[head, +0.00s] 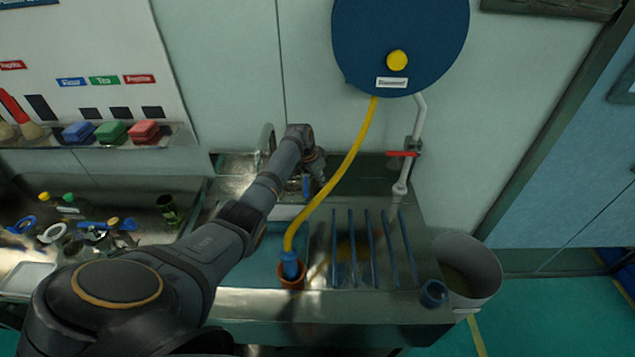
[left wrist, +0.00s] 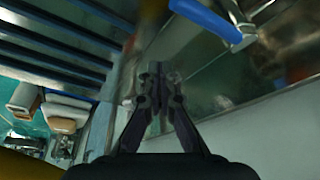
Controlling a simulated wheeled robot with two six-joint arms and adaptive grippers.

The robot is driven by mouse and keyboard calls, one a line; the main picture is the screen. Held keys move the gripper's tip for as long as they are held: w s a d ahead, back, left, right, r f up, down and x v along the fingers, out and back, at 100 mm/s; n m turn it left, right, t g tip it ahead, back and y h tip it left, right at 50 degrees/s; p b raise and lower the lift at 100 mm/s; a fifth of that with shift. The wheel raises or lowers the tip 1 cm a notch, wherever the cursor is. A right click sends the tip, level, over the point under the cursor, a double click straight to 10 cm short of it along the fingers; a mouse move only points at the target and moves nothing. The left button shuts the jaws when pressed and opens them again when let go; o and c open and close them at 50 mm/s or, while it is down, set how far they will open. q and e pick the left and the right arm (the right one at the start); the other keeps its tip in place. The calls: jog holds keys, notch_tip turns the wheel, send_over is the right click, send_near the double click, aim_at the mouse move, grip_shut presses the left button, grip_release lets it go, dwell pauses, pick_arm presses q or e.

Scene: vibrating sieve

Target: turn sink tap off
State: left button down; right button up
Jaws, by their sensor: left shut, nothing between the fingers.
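The sink's metal tap (head: 266,143) rises at the back of the counter as a curved spout, partly hidden behind my left arm. A small blue handle (head: 306,186) shows just below my left gripper (head: 316,165). In the left wrist view, a blue handle (left wrist: 207,20) on a metal fitting (left wrist: 240,22) lies ahead and to the right of the fingertips. My left gripper (left wrist: 160,72) is shut and empty there, with a visible gap to the blue handle. Whether water runs cannot be told. My right gripper is not in view.
A white pipe with a red lever (head: 402,153) stands right of the hose. Blue bars (head: 370,248) cover the counter's right part, beside a grey bin (head: 470,268).

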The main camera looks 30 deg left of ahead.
pick_arm(q)
jog(key=a+b+v, duration=0.1)
jog(key=b+v, duration=0.1)
jog(key=v, duration=0.6)
jog(key=shift+a, duration=0.25)
jog(key=shift+w, duration=0.15)
jog(key=shift+d+f, duration=0.1)
jog(key=shift+f, duration=0.05)
